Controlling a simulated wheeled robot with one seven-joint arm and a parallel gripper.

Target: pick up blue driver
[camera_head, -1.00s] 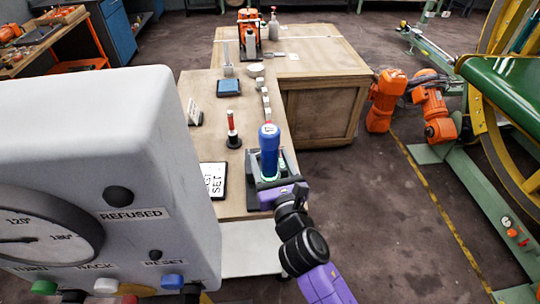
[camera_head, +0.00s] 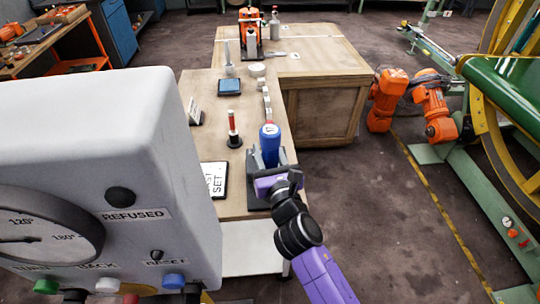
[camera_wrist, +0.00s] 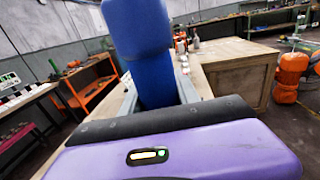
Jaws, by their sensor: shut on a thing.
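The blue driver (camera_head: 269,146) stands roughly upright at the near right part of the wooden bench, with a round mark on its top end. My gripper (camera_head: 268,165) is around it and shut on it, at the end of my purple and black arm. In the wrist view the blue driver (camera_wrist: 148,60) rises large between the grey fingers and leans slightly. Its lower end is hidden behind my gripper's body, so I cannot tell whether it touches the bench or a holder.
A red-handled tool in a black base (camera_head: 233,130) and a white sign (camera_head: 214,179) stand to the left. A large grey machine with a dial (camera_head: 110,170) fills the near left. A wooden crate (camera_head: 325,105) stands beyond. The floor to the right (camera_head: 375,210) is clear.

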